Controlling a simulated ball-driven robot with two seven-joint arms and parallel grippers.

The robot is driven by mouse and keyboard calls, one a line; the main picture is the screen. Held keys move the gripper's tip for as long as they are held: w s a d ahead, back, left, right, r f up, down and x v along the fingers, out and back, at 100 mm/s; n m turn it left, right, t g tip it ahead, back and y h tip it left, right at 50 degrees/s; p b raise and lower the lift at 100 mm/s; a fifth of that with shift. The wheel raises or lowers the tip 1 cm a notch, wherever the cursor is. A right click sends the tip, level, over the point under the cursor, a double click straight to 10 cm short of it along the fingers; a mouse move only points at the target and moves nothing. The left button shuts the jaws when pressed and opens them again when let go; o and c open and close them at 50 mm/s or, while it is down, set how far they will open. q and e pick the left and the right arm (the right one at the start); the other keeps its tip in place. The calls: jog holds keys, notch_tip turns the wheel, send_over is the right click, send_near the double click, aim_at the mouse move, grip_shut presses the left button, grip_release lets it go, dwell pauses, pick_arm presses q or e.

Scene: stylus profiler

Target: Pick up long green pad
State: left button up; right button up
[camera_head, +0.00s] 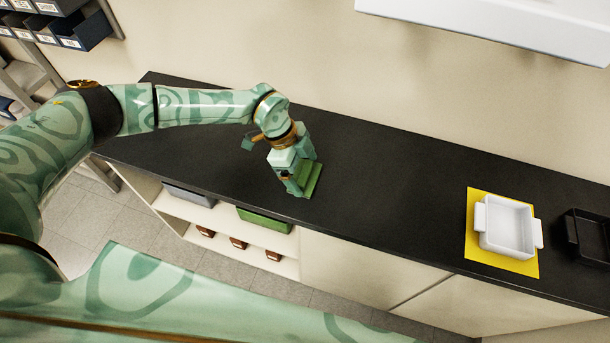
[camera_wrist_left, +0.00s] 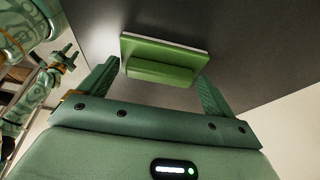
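The long green pad (camera_head: 313,180) lies on the black countertop, partly hidden by my left gripper in the head view. In the left wrist view the pad (camera_wrist_left: 165,58) is a flat green plate with a pale edge and a raised green bar along it. My left gripper (camera_head: 298,186) points down over the pad. In the left wrist view its two fingers (camera_wrist_left: 159,70) are spread, one towards each end of the raised bar, with nothing held. My right gripper (camera_wrist_left: 68,58) shows small at the left of the left wrist view, its fingers apart and empty.
On the black countertop (camera_head: 390,210), a white tray (camera_head: 507,228) stands on a yellow mat (camera_head: 473,232) at the right, beside a black tray (camera_head: 587,238). A green bin (camera_head: 264,221) and a grey bin (camera_head: 190,194) sit on the shelf below. The counter's middle is clear.

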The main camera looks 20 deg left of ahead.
aim_at(301, 174)
pick_arm(q)
jog(key=shift+r, duration=0.1)
jog(key=shift+r, duration=0.2)
jog(key=r, duration=0.2)
jog(key=r+p, duration=0.1)
jog(key=r, duration=0.1)
jog(key=shift+s, duration=0.4)
jog(key=s+r+p, duration=0.1)
jog(key=s+r, duration=0.7)
jog(key=s, duration=0.5)
jog(key=shift+a+r+p, duration=0.15)
jog(key=shift+r+p, duration=0.1)
jog(key=shift+p, duration=0.1)
